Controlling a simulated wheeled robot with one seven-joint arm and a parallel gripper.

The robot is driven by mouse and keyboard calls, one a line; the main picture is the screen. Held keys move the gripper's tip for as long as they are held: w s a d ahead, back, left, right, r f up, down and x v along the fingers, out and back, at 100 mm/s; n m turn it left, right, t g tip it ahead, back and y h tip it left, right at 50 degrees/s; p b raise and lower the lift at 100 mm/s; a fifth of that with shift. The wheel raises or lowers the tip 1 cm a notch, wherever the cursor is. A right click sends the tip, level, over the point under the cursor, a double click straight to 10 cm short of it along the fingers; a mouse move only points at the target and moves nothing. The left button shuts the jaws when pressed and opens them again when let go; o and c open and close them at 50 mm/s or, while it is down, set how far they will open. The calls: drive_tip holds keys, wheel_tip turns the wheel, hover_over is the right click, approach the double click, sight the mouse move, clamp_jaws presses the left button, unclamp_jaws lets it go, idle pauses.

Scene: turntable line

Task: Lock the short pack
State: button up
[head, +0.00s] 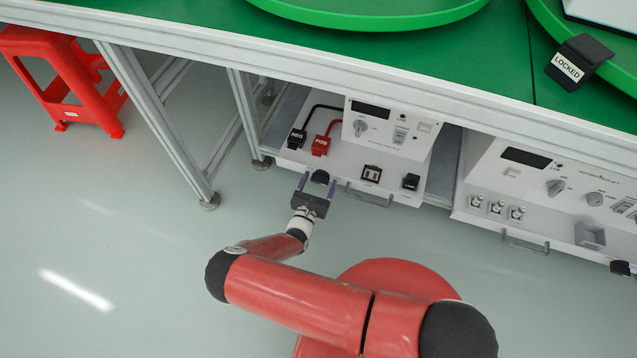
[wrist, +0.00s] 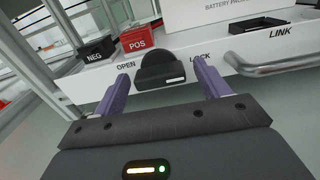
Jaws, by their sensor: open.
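The shorter pack is the left one, a white unit with a front shelf (head: 400,192) under the bench. On its front edge is a black knob (head: 320,177), also in the wrist view (wrist: 162,68), between the printed words OPEN on the left and LOCK on the right. A small white mark shows low on the knob's right side; I cannot tell its exact setting. My gripper (head: 318,182) is open. Its purple fingers are on either side of the knob in the wrist view (wrist: 160,76), with gaps visible; contact cannot be told.
Black NEG (wrist: 96,50) and red POS (wrist: 136,40) plugs sit behind the knob. A longer unit (head: 560,205) stands further right. A black LOCKED block (head: 580,62) lies on the bench. A red stool (head: 70,80) stands left.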

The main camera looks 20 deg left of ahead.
drive_tip(key=shift+s, duration=0.1)
drive_tip(key=s, duration=0.7)
drive_tip(key=shift+s+a, duration=0.3)
drive_tip(key=shift+s, duration=0.05)
